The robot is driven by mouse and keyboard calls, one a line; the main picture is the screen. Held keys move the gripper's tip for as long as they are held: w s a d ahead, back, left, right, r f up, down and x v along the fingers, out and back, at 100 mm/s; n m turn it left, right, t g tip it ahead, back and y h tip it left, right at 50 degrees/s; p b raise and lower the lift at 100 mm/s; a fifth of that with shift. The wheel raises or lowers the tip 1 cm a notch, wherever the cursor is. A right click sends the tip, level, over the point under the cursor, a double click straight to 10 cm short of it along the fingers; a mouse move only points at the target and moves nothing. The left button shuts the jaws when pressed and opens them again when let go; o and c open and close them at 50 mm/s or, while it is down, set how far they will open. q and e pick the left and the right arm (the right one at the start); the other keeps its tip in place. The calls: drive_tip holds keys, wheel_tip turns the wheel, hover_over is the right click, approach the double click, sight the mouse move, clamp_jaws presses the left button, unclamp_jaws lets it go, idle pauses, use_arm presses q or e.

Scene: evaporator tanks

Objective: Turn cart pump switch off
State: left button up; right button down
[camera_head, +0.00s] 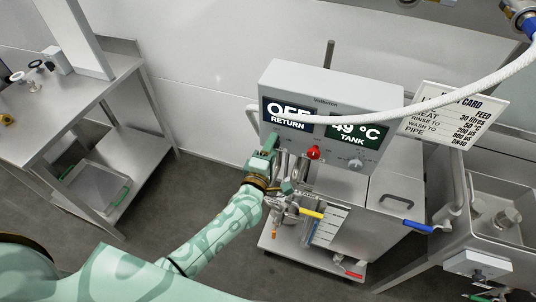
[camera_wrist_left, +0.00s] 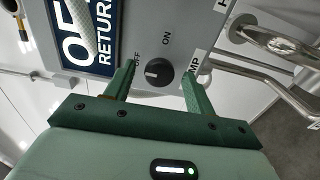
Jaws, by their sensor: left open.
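The cart's grey control box (camera_head: 290,78) carries the pump switch, a round black knob (camera_wrist_left: 160,75) with a white mark, seen in the left wrist view. ON and OFF labels sit around the knob, and the mark lies on its left side, below the OFF label. A partly covered label ending in "MP" is to its right. My left gripper (camera_head: 272,150) is open at the box's lower left, its fingers (camera_wrist_left: 158,78) on either side of the knob; contact cannot be told. The gripper hides the knob in the head view. My right gripper is out of view.
A display (camera_head: 286,120) reads OFF RETURN; another (camera_head: 357,132) reads 49 °C TANK. A red button (camera_head: 313,152) and a pale knob (camera_head: 356,164) are nearby. A white hose (camera_head: 450,95) crosses the box. Pipes and yellow-handled (camera_head: 311,213) valves stand below the gripper.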

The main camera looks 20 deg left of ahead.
use_arm(q)
drive_tip(key=s, duration=1.6)
drive_tip(key=shift+a+p, duration=0.3)
drive_tip(key=shift+s, duration=0.1)
